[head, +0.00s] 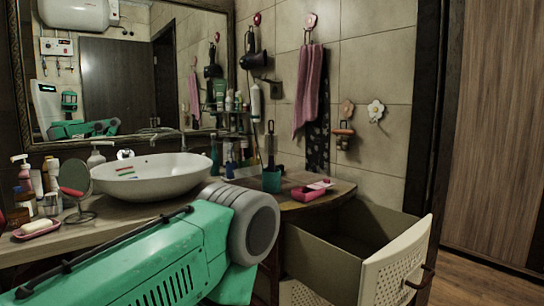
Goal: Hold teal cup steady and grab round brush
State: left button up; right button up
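The teal cup (271,180) stands upright on the wooden counter, right of the basin and near the corner. A dark, long-handled item (270,145) sticks up out of it. It may be the round brush, but it is too small to tell. My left arm, green with a grey round joint, crosses the lower left foreground, well in front of the cup. Its gripper is out of view. My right arm and gripper do not show. Nothing of mine is seen touching the cup.
A white oval basin (152,175) sits left of the cup, with a round mirror (75,180) and soap dish (38,229) farther left. A pink tray (308,193) lies right of the cup. An open drawer (395,262) juts out below. Bottles (229,155) stand behind.

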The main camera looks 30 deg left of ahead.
aim_at(270, 147)
jog(key=i+j, duration=0.1)
jog(key=j, duration=0.3)
jog(key=i+j, duration=0.15)
jog(key=j, duration=0.2)
jog(key=i+j, duration=0.1)
jog(key=j, duration=0.3)
jog(key=i+j, duration=0.15)
jog(key=j, duration=0.2)
